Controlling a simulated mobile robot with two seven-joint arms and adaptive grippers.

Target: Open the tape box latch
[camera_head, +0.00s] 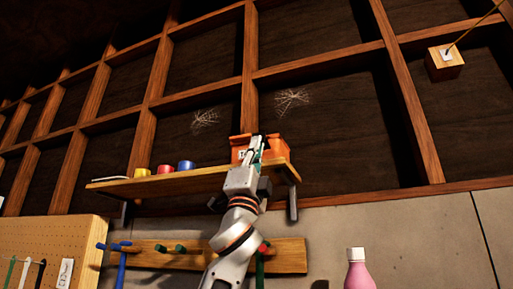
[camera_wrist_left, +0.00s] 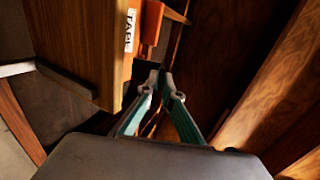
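The orange tape box (camera_head: 272,146) sits at the right end of the wall shelf, partly hidden behind my left gripper (camera_head: 256,146). In the left wrist view the orange box (camera_wrist_left: 152,22) shows at the top, with a white label reading TAPE on it. My left gripper (camera_wrist_left: 161,80) has teal fingers that point up and away, below and right of the box. A narrow gap shows between its fingertips, with nothing seen between them. I cannot clearly make out the latch, nor whether the fingers touch the box. My right gripper is not in view.
The wooden shelf (camera_head: 215,181) holds yellow, red and blue round items left of the box. Below are a peg rail (camera_head: 290,256), a pegboard (camera_head: 50,240) and a pink bottle (camera_head: 358,275). A wooden block (camera_head: 444,62) hangs at upper right. Wooden wall framing stands behind.

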